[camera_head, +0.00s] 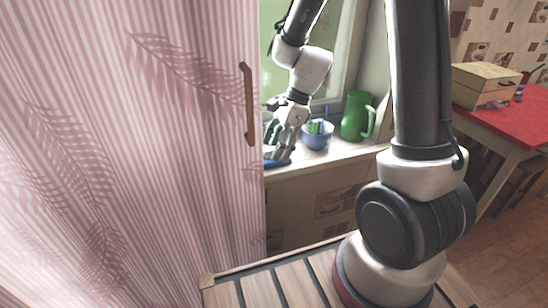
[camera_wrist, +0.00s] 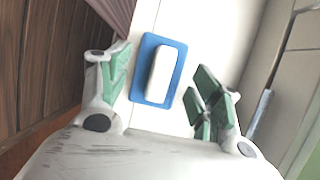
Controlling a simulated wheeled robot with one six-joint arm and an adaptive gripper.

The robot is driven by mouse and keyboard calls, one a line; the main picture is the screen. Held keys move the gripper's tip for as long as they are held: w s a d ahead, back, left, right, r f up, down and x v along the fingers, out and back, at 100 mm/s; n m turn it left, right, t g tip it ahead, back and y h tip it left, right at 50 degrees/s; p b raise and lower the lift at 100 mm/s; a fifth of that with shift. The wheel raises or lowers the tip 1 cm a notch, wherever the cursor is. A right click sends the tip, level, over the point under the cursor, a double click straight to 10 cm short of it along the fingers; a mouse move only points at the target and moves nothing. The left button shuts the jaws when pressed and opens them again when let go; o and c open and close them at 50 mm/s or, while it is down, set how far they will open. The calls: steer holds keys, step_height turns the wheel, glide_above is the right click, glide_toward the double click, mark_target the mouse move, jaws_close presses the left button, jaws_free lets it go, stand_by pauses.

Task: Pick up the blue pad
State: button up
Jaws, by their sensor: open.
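The blue pad (camera_wrist: 148,97) lies flat on the white sill between my fingers in the wrist view. A white oblong block (camera_wrist: 162,72) sits on its middle; I cannot tell whether it is part of the pad. In the head view the pad (camera_head: 279,163) shows as a blue strip at the sill's front edge, partly hidden by my fingers and the curtain-patterned panel. My gripper (camera_head: 275,148) hangs just above it. In the wrist view my gripper (camera_wrist: 162,78) is open and empty, with green finger pads on either side of the blue pad.
A blue bowl (camera_head: 317,136) with things in it stands just right of my gripper, and a green jug (camera_head: 356,115) beyond it. A striped cabinet door (camera_head: 140,150) with a brown handle stands close on the left. A red table (camera_head: 510,119) holds a box (camera_head: 484,85).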

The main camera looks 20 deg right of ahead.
steer(key=shift+x, duration=1.05)
steer(key=shift+c, duration=0.4)
steer(key=c, duration=0.6)
step_height(320, 180, up, 10)
steer(key=shift+r, duration=0.1)
